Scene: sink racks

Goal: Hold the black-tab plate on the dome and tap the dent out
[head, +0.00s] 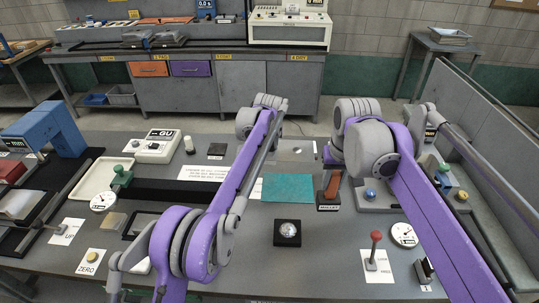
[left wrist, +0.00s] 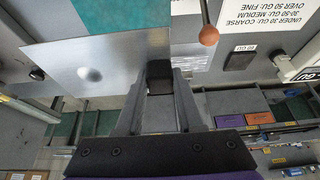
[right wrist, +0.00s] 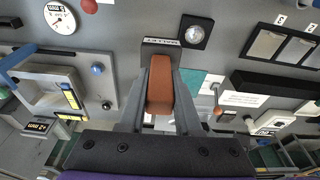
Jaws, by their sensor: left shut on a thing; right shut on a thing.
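The shiny dome (head: 287,229) sits on a black square base near the front middle of the table. It also shows in the right wrist view (right wrist: 194,34). The metal plate (left wrist: 95,72) has a round dent. My left gripper (left wrist: 160,88) is shut on its black tab (left wrist: 159,72). In the head view the plate (head: 298,149) is behind the teal mat, away from the dome; my own arm hides the left gripper. My right gripper (right wrist: 160,75) is shut on the brown handle of the mallet (head: 331,186). I cannot tell whether the mallet is lifted.
The teal mat (head: 287,188) lies behind the dome. A red-knobbed lever (head: 375,238) and a dial (head: 404,235) stand right of the dome. A white meter box (head: 158,146) and a white tray (head: 85,185) are at the left.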

